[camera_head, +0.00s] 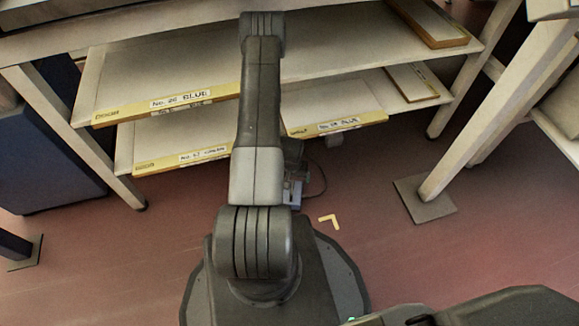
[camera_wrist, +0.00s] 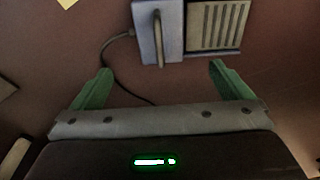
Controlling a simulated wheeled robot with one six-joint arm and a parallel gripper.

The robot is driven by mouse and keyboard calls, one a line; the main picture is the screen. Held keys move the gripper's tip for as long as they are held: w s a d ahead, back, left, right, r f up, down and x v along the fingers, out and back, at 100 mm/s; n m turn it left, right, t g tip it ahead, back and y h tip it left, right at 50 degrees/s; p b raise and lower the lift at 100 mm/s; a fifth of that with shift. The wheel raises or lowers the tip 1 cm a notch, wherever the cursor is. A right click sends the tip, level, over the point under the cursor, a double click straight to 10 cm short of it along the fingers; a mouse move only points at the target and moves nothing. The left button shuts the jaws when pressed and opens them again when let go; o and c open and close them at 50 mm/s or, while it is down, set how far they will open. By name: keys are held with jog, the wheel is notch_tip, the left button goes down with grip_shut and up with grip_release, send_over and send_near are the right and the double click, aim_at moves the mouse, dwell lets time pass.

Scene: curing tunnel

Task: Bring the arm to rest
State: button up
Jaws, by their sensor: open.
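My arm stands upright in the middle of the head view, in front of the shelves. My gripper (camera_wrist: 161,80) shows in the wrist view with two green fingers set wide apart and nothing between them. In the head view the gripper is mostly hidden behind my arm. Past the fingers in the wrist view is a pale box with a handle (camera_wrist: 158,32) and a slatted panel (camera_wrist: 214,27) beside it. A dark cable (camera_wrist: 108,60) runs from the box across the reddish floor.
Shelves with yellow edges carry labels, among them an upper board (camera_head: 180,98) and a lower board (camera_head: 335,127). A table leg with a foot plate (camera_head: 425,198) stands at right. A dark blue cabinet (camera_head: 50,150) is at left. A yellow corner mark (camera_head: 329,220) lies on open floor.

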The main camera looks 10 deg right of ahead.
aim_at(292, 186)
jog(key=f+b, duration=0.1)
jog(key=f, duration=0.3)
jog(key=f+b, duration=0.1)
jog(key=f, duration=0.3)
jog(key=w+f+b, duration=0.1)
jog(key=f+b, duration=0.1)
jog(key=f, duration=0.2)
jog(key=shift+w+d, duration=0.1)
jog(key=shift+d, duration=0.15)
jog(key=shift+w+r+p, duration=0.1)
jog(key=shift+r+p, duration=0.2)
jog(key=shift+p, duration=0.05)
jog(key=shift+r+p, duration=0.8)
jog(key=shift+r, duration=0.45)
jog(key=shift+f, duration=0.15)
